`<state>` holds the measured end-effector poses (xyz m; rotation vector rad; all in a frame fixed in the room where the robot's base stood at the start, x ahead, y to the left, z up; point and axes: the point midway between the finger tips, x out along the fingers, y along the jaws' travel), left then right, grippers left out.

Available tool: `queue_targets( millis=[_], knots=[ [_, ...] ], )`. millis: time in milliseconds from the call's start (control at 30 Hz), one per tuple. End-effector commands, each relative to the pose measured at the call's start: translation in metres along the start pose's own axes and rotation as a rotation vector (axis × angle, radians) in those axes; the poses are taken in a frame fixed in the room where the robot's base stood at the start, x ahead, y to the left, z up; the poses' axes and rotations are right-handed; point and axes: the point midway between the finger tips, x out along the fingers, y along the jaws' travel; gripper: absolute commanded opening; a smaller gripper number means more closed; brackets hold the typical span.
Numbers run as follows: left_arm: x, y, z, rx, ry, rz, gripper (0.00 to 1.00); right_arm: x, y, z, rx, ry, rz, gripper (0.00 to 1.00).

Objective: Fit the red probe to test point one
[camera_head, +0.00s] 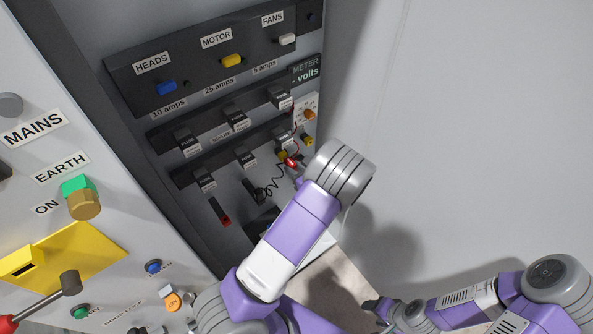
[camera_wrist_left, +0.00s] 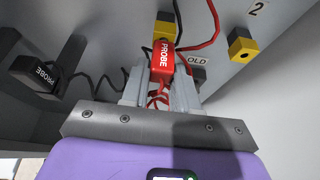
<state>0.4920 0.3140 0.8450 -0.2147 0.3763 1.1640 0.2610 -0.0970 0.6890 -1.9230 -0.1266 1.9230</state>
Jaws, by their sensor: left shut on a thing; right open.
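The red probe (camera_wrist_left: 162,62), marked PROBE, is held between the fingers of my left gripper (camera_wrist_left: 160,85) in the left wrist view. In the head view the probe (camera_head: 291,162) shows small at the panel. A yellow block (camera_wrist_left: 166,25) sits just beyond the probe's far end; its number is not visible, and I cannot tell whether they touch. A second yellow block (camera_wrist_left: 242,44), labelled 2, is to the right. My left gripper (camera_head: 297,180) is partly hidden by my arm in the head view. My right gripper (camera_head: 373,305) is open and empty, low and away from the panel.
A black probe (camera_wrist_left: 38,77) is at the left of the left wrist view, with a black lead. A red lead runs above the held probe. The meter label (camera_head: 305,70) and fuse rows are above. The yellow plate (camera_head: 90,250) and red-handled lever are at lower left.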

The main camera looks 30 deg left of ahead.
Motion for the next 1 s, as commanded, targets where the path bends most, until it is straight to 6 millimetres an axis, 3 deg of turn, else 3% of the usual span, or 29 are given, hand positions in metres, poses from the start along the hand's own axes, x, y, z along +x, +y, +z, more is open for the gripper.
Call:
queue_targets(
  millis=[267, 300, 467, 767, 1000],
  knots=[
    [0.007, 0.001, 0.003, -0.001, 0.0, 0.001, 0.0, 0.001, 0.0, 0.0, 0.0, 0.0, 0.0, 0.59],
    [0.007, 0.0, 0.003, -0.001, 0.0, 0.001, 0.33, 0.001, 0.0, 0.0, 0.0, 0.0, 0.0, 0.59],
    [0.006, 0.0, 0.003, 0.0, 0.0, 0.001, 0.58, 0.001, 0.0, 0.0, 0.0, 0.0, 0.0, 0.59],
    [0.005, 0.0, 0.003, 0.0, 0.0, 0.0, 0.59, 0.001, 0.0, 0.0, 0.0, 0.0, 0.0, 0.59],
    [-0.028, -0.001, 0.004, 0.001, 0.001, -0.004, 0.59, -0.006, -0.002, 0.0, 0.0, 0.0, 0.0, 0.59]
  ],
)
